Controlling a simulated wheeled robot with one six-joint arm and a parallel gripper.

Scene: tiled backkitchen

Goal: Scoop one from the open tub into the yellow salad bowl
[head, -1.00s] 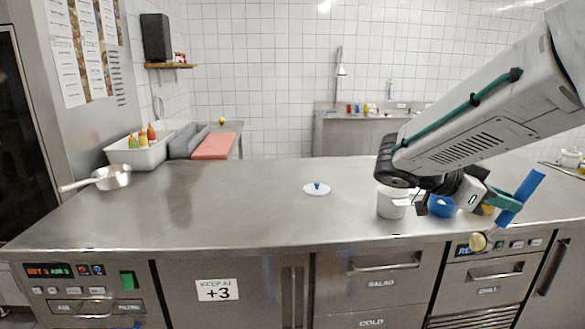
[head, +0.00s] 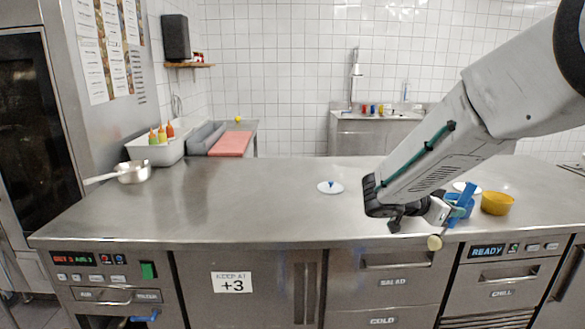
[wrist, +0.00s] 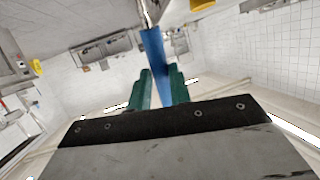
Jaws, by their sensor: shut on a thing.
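My gripper (head: 452,208) is shut on the blue handle of a scoop (head: 464,196). In the wrist view the handle (wrist: 154,52) stands between the green fingers (wrist: 158,88). The scoop's round, pale yellow end (head: 434,243) hangs low in front of the counter edge; I cannot tell whether it is a load or the scoop itself. The yellow salad bowl (head: 497,204) stands upright on the counter, just right of my gripper and apart from it. The white tub is hidden behind my arm. A white lid with a blue knob (head: 330,187) lies left of my arm.
A white rim (head: 467,187) shows partly behind my gripper. A saucepan (head: 134,173) and a white bin with sauce bottles (head: 155,150) are at the far left. The steel counter (head: 250,205) is clear from the pan to the lid.

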